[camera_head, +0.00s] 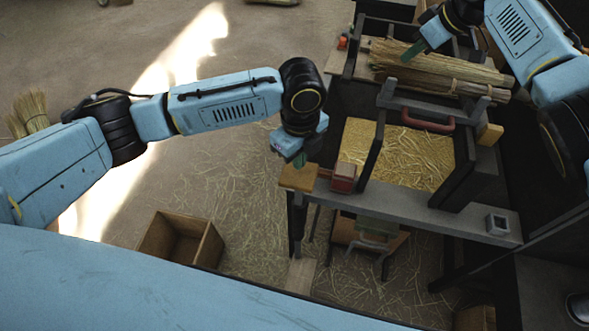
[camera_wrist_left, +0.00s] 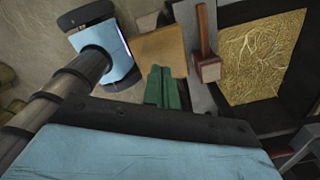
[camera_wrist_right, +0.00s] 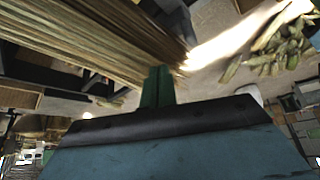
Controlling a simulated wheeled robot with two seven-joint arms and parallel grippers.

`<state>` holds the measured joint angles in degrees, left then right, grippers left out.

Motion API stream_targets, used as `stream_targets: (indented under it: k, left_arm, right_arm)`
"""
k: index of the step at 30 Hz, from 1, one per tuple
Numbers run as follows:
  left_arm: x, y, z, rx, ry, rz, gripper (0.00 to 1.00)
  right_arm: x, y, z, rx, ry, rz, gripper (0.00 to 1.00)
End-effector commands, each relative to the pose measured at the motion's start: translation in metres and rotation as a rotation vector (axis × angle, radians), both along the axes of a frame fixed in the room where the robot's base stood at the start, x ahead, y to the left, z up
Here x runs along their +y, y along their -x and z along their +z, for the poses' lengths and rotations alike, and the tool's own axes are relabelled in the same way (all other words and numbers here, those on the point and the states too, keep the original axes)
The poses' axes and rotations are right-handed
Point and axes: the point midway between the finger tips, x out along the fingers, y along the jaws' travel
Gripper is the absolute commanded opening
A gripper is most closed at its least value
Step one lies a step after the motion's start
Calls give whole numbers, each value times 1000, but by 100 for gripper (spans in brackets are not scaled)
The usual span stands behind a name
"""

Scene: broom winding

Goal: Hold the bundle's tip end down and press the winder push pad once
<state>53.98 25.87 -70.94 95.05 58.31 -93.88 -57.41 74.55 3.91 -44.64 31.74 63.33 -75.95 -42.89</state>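The straw bundle (camera_head: 440,68) lies lengthwise in the dark cradle of the bench at the top right. My right gripper (camera_head: 408,56) is shut, its green fingertips at the bundle's left part. In the right wrist view the straw (camera_wrist_right: 95,40) runs just beyond the shut fingers (camera_wrist_right: 157,85); I cannot tell whether they press on it. A tan wooden pad (camera_head: 298,178) sits at the bench's left corner, with a red block (camera_head: 343,177) beside it. Which is the push pad is unclear. My left gripper (camera_head: 299,160) is shut and empty, just above the tan pad; contact cannot be told.
A straw-filled bay (camera_head: 410,155) with a red handle (camera_head: 428,122) lies between the pad and the bundle. An open wooden box (camera_head: 180,240) stands on the straw-littered floor. A small grey square socket (camera_head: 497,224) is on the bench's right end.

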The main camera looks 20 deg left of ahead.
Motion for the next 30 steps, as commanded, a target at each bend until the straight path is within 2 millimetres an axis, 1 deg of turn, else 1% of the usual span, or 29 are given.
stream_targets:
  k: [1, 8, 11, 14, 24, 27, 30]
  left_arm:
    - [0, 0, 0, 0, 0, 0, 0]
    - [0, 0, 1, -1, 0, 1, 0]
    - [0, -1, 6, -2, 1, 1, 0]
    - [0, -1, 18, -4, 1, 0, 0]
    - [0, -1, 89, -5, 1, 0, 0]
    - [0, 0, 105, -4, 1, 0, 0]
    - [0, 0, 115, -2, 1, -1, 0]
  right_arm:
    - [-1, 1, -3, 6, 4, -2, 0]
    - [-1, 1, -3, 6, 4, -2, 0]
    - [-1, 1, -3, 6, 4, -2, 0]
    - [-1, 1, -3, 6, 4, -2, 0]
    - [-2, 1, -4, 6, 4, -2, 0]
    - [-2, 1, -4, 6, 4, -2, 0]
    - [-2, 1, -4, 6, 4, -2, 0]
